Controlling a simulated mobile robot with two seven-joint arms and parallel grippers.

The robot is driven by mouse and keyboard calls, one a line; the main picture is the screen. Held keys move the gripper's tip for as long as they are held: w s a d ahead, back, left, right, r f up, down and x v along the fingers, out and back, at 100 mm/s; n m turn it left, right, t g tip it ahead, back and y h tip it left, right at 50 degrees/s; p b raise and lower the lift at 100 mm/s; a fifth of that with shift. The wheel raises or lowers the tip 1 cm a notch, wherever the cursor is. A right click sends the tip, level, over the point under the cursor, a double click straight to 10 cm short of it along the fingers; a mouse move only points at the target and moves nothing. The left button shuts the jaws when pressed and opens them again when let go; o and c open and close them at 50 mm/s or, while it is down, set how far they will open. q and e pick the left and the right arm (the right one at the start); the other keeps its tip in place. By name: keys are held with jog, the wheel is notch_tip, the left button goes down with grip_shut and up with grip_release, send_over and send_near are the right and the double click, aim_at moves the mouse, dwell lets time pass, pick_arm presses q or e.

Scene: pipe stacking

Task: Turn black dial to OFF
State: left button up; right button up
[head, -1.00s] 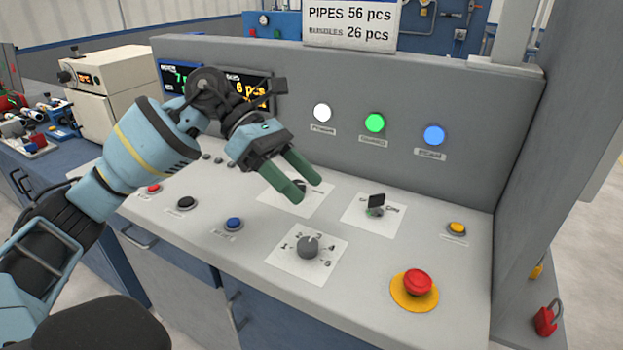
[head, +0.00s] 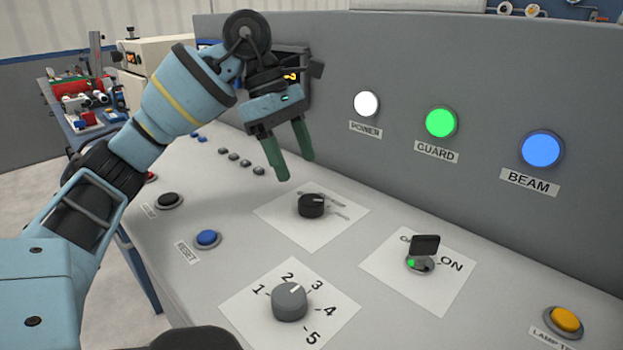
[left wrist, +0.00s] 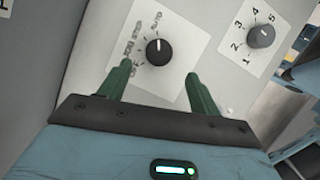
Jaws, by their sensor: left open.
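The black dial (head: 311,205) sits on a white label plate on the sloped console, in the middle of the head view. In the left wrist view the black dial (left wrist: 159,51) shows a white pointer line, with printed words around it that are partly readable. My left gripper (head: 297,168) has green fingers, is open and empty, and hangs above and just to the left of the dial, apart from it. In the left wrist view the fingertips (left wrist: 159,76) lie on either side below the dial. My right gripper is not in view.
A grey numbered dial (head: 290,301) is in front, and a key switch (head: 422,252) stands up to the right. A blue button (head: 207,238) and an amber button (head: 565,320) flank them. The upright panel behind bears lit white, green and blue lamps (head: 541,149).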

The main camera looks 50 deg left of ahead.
aim_at(311, 199)
pick_arm(q)
jog(key=b+x, duration=0.1)
jog(key=x, duration=0.4)
jog(key=shift+f, duration=0.15)
jog(key=shift+b+x, duration=0.35)
jog(key=shift+x, duration=0.6)
jog(key=shift+w, duration=0.15)
jog(key=c, duration=1)
